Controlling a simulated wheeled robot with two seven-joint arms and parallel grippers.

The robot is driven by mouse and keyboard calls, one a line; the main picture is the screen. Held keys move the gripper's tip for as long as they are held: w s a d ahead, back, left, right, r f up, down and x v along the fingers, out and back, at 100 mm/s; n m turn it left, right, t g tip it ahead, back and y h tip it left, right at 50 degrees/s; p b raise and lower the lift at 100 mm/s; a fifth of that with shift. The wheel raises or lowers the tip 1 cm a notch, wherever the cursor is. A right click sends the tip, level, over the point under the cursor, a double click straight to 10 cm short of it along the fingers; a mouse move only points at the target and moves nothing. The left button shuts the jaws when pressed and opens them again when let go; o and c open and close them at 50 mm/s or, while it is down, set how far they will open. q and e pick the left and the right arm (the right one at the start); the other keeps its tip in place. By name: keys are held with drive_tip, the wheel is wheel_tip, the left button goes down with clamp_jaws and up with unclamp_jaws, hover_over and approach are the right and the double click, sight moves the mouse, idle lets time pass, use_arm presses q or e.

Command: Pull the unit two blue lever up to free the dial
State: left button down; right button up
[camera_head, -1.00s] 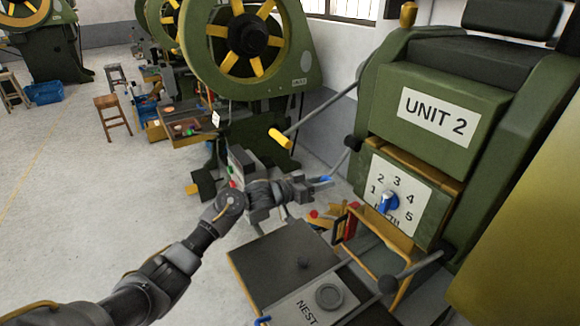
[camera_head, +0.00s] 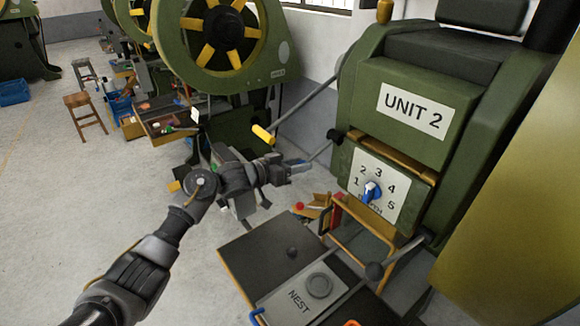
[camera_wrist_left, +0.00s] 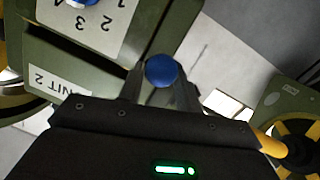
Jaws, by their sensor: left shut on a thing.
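The unit two press (camera_head: 475,165) stands at the right, with a "UNIT 2" label. Its dial (camera_head: 372,192) is a blue knob on a white plate numbered 1 to 5. The lever (camera_head: 322,149) is a grey rod running down and left from a black pivot on the machine's left side. My left gripper (camera_head: 297,163) is shut on the lever's blue end. In the left wrist view the round blue end (camera_wrist_left: 161,70) sits between the fingertips, which hide part of it. The dial also shows there (camera_wrist_left: 82,3), cut off by the edge. My right gripper is not in view.
A yellow-handled lever (camera_head: 262,134) slopes above my left gripper. Below is a dark bench (camera_head: 262,250) with a "NEST" plate (camera_head: 322,284). A ball-ended rod (camera_head: 374,271) stands out beneath the dial. Another green press (camera_head: 275,72) stands behind. Open floor lies left.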

use_arm(q)
drive_tip(key=shift+d+r, duration=0.1)
drive_tip(key=shift+r, duration=0.5)
drive_tip(key=c, duration=1.3)
unclamp_jaws()
drive_tip(key=o, duration=0.3)
drive_tip(key=shift+d+f, duration=0.2)
drive_tip(key=shift+a+f, duration=0.2)
drive_tip(key=shift+a, duration=0.1)
drive_tip(key=b+v, duration=0.3)
drive_tip(key=v, duration=0.7)
drive_tip(key=shift+s+a, duration=0.2)
drive_tip(key=shift+r, duration=0.1)
